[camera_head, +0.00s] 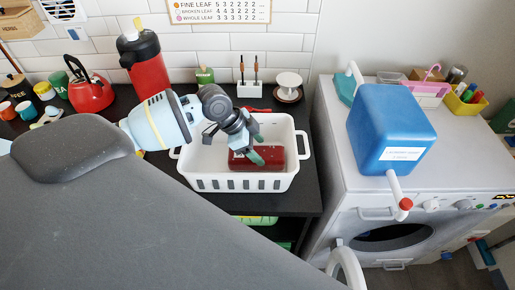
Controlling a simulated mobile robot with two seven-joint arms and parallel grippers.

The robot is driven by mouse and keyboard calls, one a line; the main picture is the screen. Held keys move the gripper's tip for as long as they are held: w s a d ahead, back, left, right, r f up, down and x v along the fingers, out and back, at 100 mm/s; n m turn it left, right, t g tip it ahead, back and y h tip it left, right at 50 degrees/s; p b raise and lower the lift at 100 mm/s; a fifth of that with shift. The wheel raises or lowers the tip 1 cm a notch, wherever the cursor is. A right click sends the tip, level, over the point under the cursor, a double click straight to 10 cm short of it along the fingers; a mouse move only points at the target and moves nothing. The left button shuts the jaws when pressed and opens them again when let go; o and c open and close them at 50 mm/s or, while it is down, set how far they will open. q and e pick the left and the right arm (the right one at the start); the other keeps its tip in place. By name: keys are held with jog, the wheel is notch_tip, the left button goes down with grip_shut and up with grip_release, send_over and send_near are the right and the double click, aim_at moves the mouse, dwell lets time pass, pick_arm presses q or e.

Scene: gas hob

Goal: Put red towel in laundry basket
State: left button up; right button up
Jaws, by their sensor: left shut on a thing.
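The red towel (272,160) is a compact dark red bundle, low inside the white laundry basket (205,185). The basket stands on the dark counter, with slots along its front wall. My left gripper (257,146) reaches into the basket from the left and above. Its greenish fingers are shut on the towel, covering part of its left and upper side. Whether the towel rests on the basket floor cannot be told. My right gripper is not in view.
A red-and-black flask (146,66), a red kettle (90,92) and jars stand on the counter at left. At right, a blue container (385,125) sits on the white washing machine (455,165).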

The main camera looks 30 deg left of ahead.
pick_arm(q)
jog(key=shift+f, duration=0.5)
jog(key=shift+f, duration=0.1)
jog(key=o, duration=1.5)
jog(key=shift+a+r, duration=0.2)
jog(key=shift+r, duration=0.25)
jog(key=v, duration=1.1)
jog(key=shift+s+r, duration=0.1)
jog(key=shift+s, duration=0.1)
